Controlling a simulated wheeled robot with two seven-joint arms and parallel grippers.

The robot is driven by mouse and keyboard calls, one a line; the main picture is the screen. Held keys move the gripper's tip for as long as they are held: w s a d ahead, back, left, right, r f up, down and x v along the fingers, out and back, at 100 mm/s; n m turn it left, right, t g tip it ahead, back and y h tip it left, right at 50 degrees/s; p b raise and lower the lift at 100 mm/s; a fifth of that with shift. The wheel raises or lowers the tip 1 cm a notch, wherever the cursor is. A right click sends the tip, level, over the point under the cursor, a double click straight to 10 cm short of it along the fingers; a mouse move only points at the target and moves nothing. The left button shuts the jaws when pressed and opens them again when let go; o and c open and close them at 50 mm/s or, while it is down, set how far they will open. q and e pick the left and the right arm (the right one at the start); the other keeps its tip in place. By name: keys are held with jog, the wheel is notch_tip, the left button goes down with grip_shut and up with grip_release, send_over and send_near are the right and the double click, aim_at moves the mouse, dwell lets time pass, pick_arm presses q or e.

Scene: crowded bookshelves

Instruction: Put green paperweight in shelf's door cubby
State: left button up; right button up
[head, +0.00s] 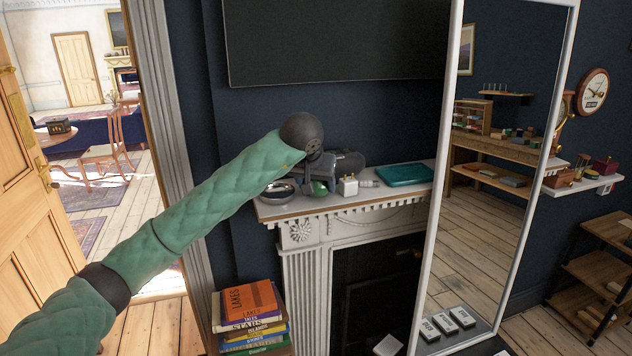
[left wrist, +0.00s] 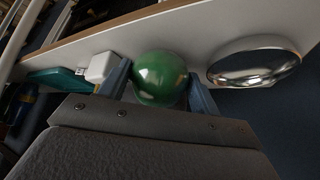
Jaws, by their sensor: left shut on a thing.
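The green paperweight (left wrist: 160,78) is a glossy dark green ball in the left wrist view, between the two fingers of my left gripper (left wrist: 162,88). In the head view the green paperweight (head: 315,188) shows small at the mantel's front. My left gripper (head: 318,180) reaches in over the mantelpiece and is shut on it. I cannot tell whether the ball touches the mantel. My right gripper is not in view. No shelf door cubby can be made out for certain.
The white mantelpiece (head: 340,203) holds a silver dish (head: 277,191), a white charger-like block (head: 348,186) and a teal folder-like item (head: 403,174). A tall white-framed mirror (head: 500,150) stands at right. A book stack (head: 250,317) is below. An open doorway is at left.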

pick_arm(q)
jog(key=shift+f, duration=0.4)
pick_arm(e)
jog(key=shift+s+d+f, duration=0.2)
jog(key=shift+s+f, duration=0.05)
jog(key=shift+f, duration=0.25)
pick_arm(q)
jog(key=shift+f, duration=0.1)
jog(key=o, duration=1.1)
jog(key=shift+o, duration=0.5)
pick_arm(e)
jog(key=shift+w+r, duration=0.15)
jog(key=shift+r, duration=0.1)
